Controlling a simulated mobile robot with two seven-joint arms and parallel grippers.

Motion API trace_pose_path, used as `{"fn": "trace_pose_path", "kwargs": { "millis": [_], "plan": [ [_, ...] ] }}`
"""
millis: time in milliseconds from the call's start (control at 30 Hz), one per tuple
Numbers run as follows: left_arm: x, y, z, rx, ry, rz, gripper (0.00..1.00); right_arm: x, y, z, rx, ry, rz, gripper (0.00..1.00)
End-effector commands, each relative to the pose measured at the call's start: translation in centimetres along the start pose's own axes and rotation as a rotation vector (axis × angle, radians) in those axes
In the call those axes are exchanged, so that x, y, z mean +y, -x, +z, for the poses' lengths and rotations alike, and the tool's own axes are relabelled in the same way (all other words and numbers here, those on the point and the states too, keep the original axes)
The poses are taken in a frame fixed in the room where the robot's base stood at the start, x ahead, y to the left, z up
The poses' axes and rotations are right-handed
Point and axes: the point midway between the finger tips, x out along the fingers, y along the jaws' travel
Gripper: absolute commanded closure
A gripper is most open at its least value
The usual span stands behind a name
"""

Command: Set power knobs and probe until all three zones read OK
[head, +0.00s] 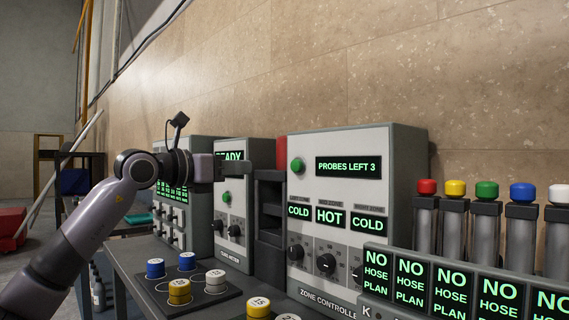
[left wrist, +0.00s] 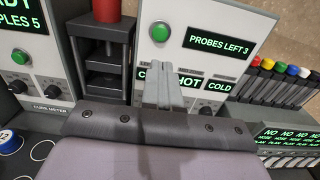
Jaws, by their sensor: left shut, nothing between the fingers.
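The zone controller (head: 405,160) is a grey and white box with a screen (head: 348,167) reading PROBES LEFT 3. Its left zone display (head: 298,212) reads COLD, the middle zone display (head: 331,216) HOT and the right zone display (head: 370,224) COLD. Three dark knobs, left (head: 296,252), middle (head: 327,264) and right (head: 358,275), sit below. A green button (head: 297,165) is at the upper left. My left gripper (head: 245,165) is shut and empty, pointing toward the controller. In the left wrist view its fingers (left wrist: 163,75) lie below the green button (left wrist: 159,32) and partly cover the left display. My right gripper is not in view.
A dark press frame (left wrist: 108,60) with a red part on top stands left of the controller. The cure meter (head: 230,205) stands further left. Several colour-capped tubes (head: 486,225) and NO HOSE PLAN screens (head: 455,285) are at the right. Blue, yellow and white pieces stand on a dark board (head: 205,300) in front.

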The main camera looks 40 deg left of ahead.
Motion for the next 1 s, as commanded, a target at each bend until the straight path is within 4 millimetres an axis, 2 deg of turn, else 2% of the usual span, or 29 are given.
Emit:
{"fn": "trace_pose_path", "kwargs": {
  "millis": [67,400,700,1000],
  "plan": [
    [-0.1,-1.0,0.6,-0.002,0.002,-0.004,1.0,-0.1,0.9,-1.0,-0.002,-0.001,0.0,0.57],
    [-0.2,-6.5,0.6,-0.003,0.003,-0.005,1.0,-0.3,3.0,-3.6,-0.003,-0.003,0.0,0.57],
    [-0.2,-10.9,0.4,-0.002,0.003,-0.004,1.0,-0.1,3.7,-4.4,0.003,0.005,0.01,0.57],
    [-0.1,-12.7,0.1,-0.001,-0.001,-0.002,1.0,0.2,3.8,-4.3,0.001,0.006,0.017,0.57]
  ]
}}
